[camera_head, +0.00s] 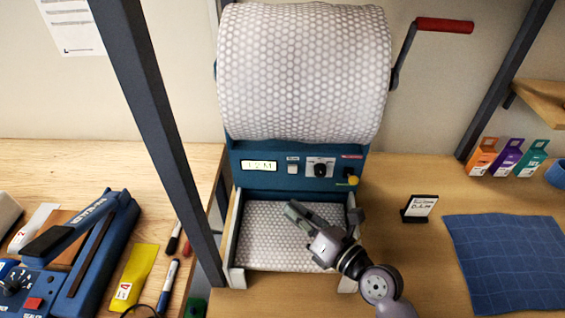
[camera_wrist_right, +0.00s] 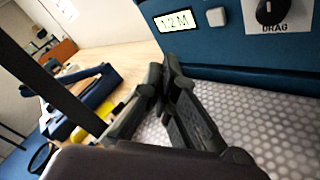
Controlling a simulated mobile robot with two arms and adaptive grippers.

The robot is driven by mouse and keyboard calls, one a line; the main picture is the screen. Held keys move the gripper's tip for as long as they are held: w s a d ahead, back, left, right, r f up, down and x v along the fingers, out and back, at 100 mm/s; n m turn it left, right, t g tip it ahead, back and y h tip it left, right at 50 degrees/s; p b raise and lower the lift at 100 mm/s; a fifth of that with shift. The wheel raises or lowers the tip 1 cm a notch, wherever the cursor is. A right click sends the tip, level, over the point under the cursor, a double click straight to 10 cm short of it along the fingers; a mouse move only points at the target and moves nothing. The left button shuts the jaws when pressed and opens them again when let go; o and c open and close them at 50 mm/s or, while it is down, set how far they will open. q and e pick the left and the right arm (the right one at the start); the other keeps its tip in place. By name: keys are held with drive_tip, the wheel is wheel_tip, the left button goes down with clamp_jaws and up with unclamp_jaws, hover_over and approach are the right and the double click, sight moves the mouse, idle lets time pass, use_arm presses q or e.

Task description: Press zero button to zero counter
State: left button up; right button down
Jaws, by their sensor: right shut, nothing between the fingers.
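The counter display (camera_head: 259,166) is a lit strip on the blue front panel of the bubble-wrap dispenser. In the right wrist view the display (camera_wrist_right: 175,20) appears to read 12M. A small pale square button (camera_head: 292,167) sits just right of the display, with a label above it too small to read; the button also shows in the right wrist view (camera_wrist_right: 215,17). My right gripper (camera_head: 291,209) is shut and empty, below the button and over the bubble wrap, apart from the panel. Its fingers also show in the right wrist view (camera_wrist_right: 166,75). My left gripper is out of view.
A black knob (camera_head: 320,170) marked DRAG and a yellow knob (camera_head: 353,180) sit right of the button. The bubble-wrap roll (camera_head: 303,72) with a red-handled crank (camera_head: 444,25) is above. A dark post (camera_head: 160,130) stands left. A blue mat (camera_head: 508,262) lies right.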

sight(293, 169)
drive_tip(key=w+f+b, duration=0.1)
drive_tip(key=w+b, duration=0.2)
drive_tip(key=w, duration=0.5)
drive_tip(key=shift+w+a+f+n+g, duration=0.15)
drive_tip(key=shift+w+n+g, duration=0.15)
drive_tip(key=shift+n, duration=0.1)
idle(1.6)
drive_tip(key=shift+w, duration=0.4)
